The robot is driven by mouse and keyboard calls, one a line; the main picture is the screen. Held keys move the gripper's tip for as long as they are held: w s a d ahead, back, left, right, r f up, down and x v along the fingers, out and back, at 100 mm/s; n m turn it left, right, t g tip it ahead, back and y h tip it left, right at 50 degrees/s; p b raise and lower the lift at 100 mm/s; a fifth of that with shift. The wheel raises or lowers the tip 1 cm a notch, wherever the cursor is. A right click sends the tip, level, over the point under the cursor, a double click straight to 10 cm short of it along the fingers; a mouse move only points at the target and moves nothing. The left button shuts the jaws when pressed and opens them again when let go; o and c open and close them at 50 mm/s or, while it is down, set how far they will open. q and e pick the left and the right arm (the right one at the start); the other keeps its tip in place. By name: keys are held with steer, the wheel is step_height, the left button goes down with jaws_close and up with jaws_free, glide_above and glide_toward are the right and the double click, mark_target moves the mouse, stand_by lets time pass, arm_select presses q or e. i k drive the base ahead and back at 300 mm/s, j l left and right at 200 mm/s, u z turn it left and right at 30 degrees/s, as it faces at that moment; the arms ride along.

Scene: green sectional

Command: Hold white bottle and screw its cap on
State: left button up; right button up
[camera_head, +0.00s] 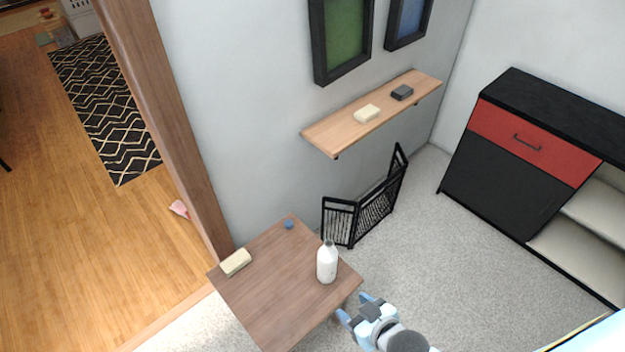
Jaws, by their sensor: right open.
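The white bottle (327,264) stands upright on the small brown wooden table (262,290), near its right corner. Its top looks narrow and grey, and it is too small to make out the neck clearly. A small blue cap (289,225) lies on the same table near its far corner, apart from the bottle. My right gripper (354,309) is open and empty. It is just off the table's right edge, below and to the right of the bottle in the picture, not touching it. My left gripper is not in view.
A cream block (236,262) lies at the table's left corner. A black folding gate (366,206) stands on the carpet behind the table. A wall shelf (346,127) hangs above it. A red and black cabinet (520,150) stands at the right, with open carpet before it.

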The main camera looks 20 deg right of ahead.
mark_target(327, 255)
steer(key=z, duration=0.75)
